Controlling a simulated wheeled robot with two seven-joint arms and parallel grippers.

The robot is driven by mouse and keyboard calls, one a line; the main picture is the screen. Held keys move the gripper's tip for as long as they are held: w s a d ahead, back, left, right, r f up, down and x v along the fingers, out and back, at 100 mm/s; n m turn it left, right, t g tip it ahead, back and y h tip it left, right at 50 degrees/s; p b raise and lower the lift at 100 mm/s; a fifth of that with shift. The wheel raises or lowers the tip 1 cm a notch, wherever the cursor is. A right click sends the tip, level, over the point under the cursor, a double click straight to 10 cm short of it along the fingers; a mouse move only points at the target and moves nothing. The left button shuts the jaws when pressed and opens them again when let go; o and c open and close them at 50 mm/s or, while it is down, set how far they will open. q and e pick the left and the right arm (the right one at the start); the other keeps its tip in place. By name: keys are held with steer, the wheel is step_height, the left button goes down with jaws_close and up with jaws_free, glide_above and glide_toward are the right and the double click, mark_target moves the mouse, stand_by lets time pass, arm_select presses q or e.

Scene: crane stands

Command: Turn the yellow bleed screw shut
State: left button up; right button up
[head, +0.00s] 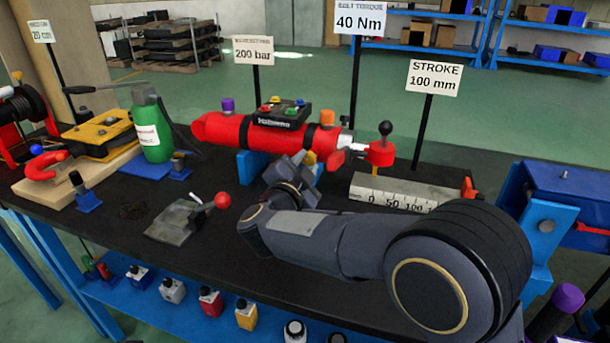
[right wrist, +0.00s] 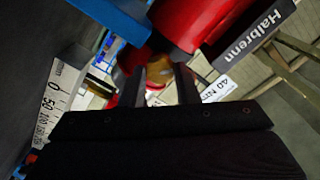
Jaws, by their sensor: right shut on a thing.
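The red hydraulic cylinder (head: 220,128) lies across blue supports on the black bench. The yellow bleed screw (head: 310,158) shows as a small patch under the cylinder's right part, mostly hidden by my gripper. My right gripper (head: 296,164) is at the screw, below the cylinder. In the right wrist view, the dark fingers of my right gripper (right wrist: 156,80) stand on either side of the yellow-brown screw (right wrist: 158,71), shut on it. How far the screw is turned in cannot be told. My left gripper is in neither view.
A scale block (head: 385,190) marked in figures lies right of the cylinder, by a black-knobbed red rod end (head: 382,152). A grey lever device (head: 180,220) with a red knob stands in front. A green bottle (head: 152,130) stands left. Sign posts rise behind.

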steer(key=m+b, duration=0.6)
steer(key=m, duration=0.1)
steer(key=shift+f, duration=0.25)
steer(key=shift+r+m+b, duration=0.2)
steer(key=shift+m+b, duration=1.55)
steer(key=shift+m, duration=0.45)
steer(key=o, duration=1)
steer(key=shift+r, duration=0.1)
steer(key=p+v, duration=0.1)
steer(key=v, duration=0.7)
